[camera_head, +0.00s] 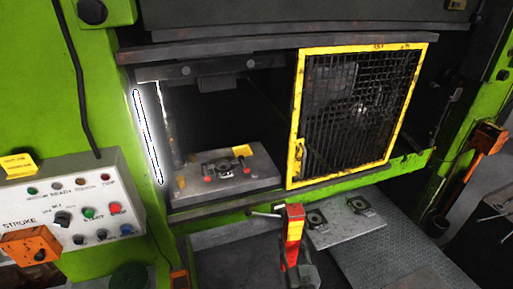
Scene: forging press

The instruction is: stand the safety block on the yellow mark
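The safety block appears to be the red and yellow upright piece (293,236) at the front, below the press opening. Its lower end meets a dark grey part, and I cannot tell whether it rests in it or in front of it. The yellow mark (242,151) is a small yellow patch at the back right of the grey press bed (255,177). Nothing stands on the visible part of the mark. Neither of my grippers can be made out in the head view.
A dark die with red-tipped pins (222,168) sits on the bed. A yellow-framed mesh guard (358,112) covers the opening's right side. A grey plate with two dark fittings (338,218) lies in front. A control panel (75,205) stands at left. The bed's front edge is raised.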

